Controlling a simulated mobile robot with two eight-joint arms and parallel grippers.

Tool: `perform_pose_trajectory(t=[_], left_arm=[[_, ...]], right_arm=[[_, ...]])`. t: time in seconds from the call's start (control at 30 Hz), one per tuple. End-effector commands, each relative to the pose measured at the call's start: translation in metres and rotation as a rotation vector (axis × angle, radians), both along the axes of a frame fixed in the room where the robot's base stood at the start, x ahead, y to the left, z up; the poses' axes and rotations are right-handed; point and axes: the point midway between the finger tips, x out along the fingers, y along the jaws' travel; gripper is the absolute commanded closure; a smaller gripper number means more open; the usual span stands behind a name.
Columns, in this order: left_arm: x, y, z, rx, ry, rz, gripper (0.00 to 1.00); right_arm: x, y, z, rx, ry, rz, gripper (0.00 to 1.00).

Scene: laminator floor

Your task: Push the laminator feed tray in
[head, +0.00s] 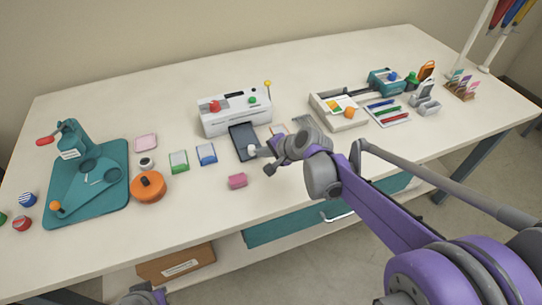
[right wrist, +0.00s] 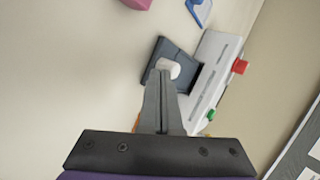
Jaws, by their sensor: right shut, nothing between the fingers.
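The white laminator (head: 235,112) stands at the middle of the table, with a red knob and a green button on top. Its dark grey feed tray (head: 241,137) sticks out of the front towards me. A white knob (head: 252,150) sits at the tray's near end. My right gripper (head: 263,157) is shut and empty, its fingertips right at this knob. In the right wrist view, the closed fingertips (right wrist: 163,78) overlap the knob (right wrist: 169,69) on the tray (right wrist: 177,52); I cannot tell whether they touch. A part of my left arm shows at the bottom edge; its fingers are not visible.
A pink block (head: 237,181) lies just left of my right gripper. Blue (head: 206,154) and green (head: 179,162) items and an orange round container (head: 148,187) lie farther left. A cream tray (head: 338,112) stands to the right.

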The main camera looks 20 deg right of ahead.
Motion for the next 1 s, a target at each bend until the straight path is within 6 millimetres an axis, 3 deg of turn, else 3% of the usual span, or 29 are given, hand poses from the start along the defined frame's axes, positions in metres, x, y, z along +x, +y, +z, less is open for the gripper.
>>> perform_pose_trajectory(t=[0.47,0.8,1.0], left_arm=[[0.0,0.0,0.0,0.0,0.0,0.0,1.0],[0.0,0.0,0.0,0.0,0.0,0.0,1.0],[0.0,0.0,0.0,0.0,0.0,0.0,1.0]], right_arm=[[0.008,0.002,0.0,0.0,0.0,0.0,1.0],[0.069,0.004,0.0,0.0,-0.001,0.0,1.0],[0.081,0.005,0.0,0.0,-0.001,-0.001,1.0]])
